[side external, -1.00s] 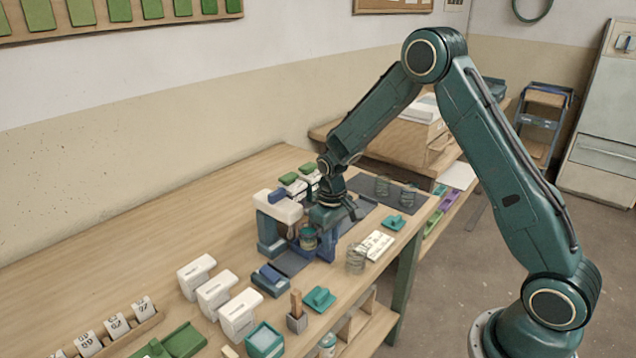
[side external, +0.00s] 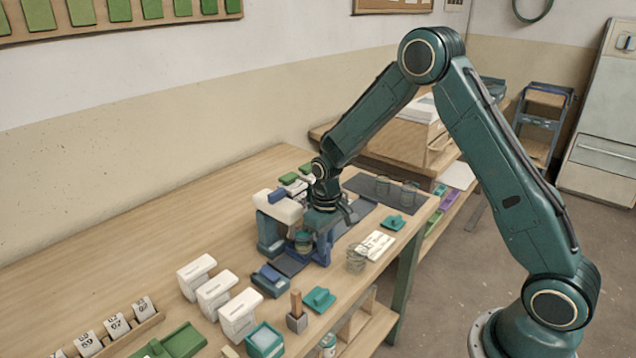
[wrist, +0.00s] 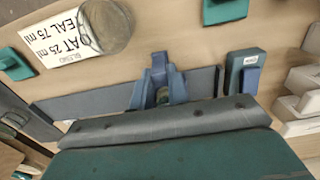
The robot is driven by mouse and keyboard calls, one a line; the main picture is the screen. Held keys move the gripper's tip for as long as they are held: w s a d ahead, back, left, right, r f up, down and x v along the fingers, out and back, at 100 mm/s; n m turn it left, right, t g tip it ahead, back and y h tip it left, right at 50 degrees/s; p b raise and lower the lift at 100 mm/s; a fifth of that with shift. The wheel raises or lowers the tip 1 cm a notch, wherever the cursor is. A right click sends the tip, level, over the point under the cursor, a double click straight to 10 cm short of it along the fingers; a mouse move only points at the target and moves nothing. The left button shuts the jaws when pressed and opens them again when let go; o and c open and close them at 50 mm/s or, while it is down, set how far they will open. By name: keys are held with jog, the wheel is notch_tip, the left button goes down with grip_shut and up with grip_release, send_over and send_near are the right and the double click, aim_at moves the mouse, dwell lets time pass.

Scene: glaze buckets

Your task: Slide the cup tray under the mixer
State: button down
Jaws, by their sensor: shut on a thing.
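The mixer (side external: 277,208) has a pale head with a blue block on top and blue-grey legs, and stands on the bench. The blue cup tray (side external: 322,251) is low at the mixer's right side. A green-grey cup (side external: 303,242) is on it, just below the right end of the mixer's head. My gripper (side external: 324,218) is shut on the tray, on the right of the mixer. In the wrist view my gripper (wrist: 160,85) is around a blue upright part, with the dark cup partly seen below it. The exact grip is partly hidden.
A grey strip (side external: 287,263) runs along the bench beneath. A blue-green block (side external: 270,280) lies in front. A wire-like round jar (side external: 356,258) and a printed card (side external: 378,244) are to the right. White boxes (side external: 215,292) stand at front left. The bench behind, at left, is clear.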

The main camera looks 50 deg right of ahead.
jog(key=shift+w+a+r, duration=0.1)
jog(key=shift+a, duration=2.1)
jog(key=c, duration=1.5)
grip_release()
jog(key=shift+o, duration=0.2)
notch_tip(320, 180, up, 7)
